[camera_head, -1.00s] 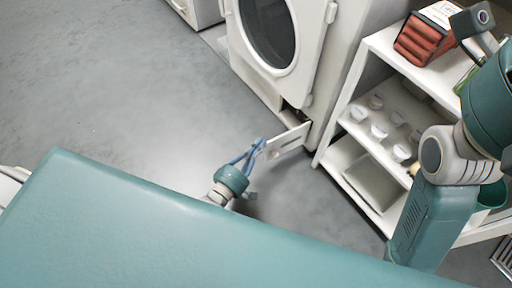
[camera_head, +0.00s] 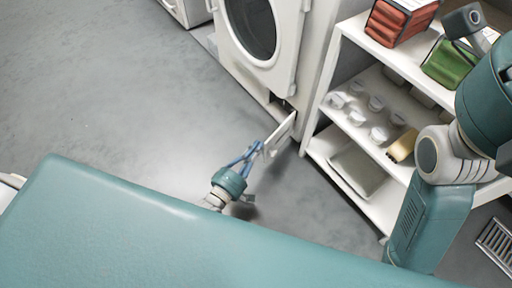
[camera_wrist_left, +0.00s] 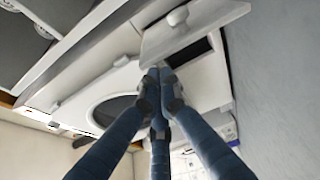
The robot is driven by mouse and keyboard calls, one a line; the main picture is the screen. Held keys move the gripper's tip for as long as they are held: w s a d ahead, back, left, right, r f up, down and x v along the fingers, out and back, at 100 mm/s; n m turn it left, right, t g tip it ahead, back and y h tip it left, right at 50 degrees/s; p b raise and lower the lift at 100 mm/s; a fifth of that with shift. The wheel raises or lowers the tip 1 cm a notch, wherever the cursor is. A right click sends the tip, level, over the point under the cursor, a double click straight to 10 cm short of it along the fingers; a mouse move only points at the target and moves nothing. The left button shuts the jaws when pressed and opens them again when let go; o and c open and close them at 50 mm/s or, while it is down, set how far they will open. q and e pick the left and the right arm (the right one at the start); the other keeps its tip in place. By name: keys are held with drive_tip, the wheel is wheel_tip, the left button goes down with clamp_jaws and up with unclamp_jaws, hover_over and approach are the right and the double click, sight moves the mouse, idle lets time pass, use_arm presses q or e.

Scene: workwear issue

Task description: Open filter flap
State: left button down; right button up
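The filter flap (camera_head: 281,135) is a white panel low on the front of a white washing machine (camera_head: 290,50). It stands swung out from the machine, its far end by the machine's lower right corner. In the left wrist view the flap (camera_wrist_left: 195,28) shows a round knob (camera_wrist_left: 178,17), with a dark opening (camera_wrist_left: 192,52) beside it. My left gripper (camera_head: 260,147) is at the flap's free end. In the wrist view its blue fingers (camera_wrist_left: 159,88) are drawn together near the flap's edge, with nothing visible between them. Contact is unclear. My right gripper is out of view.
A white shelf unit (camera_head: 318,150) stands right of the machine, holding several white pieces, a red container (camera_head: 398,20) and a green one (camera_head: 449,62). The round machine door (camera_head: 252,25) is above the flap. Grey floor (camera_head: 120,90) to the left is clear.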

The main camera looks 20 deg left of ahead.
use_arm(q)
drive_tip(key=shift+r, duration=0.1)
wheel_tip(320, 180, up, 10)
idle(0.8)
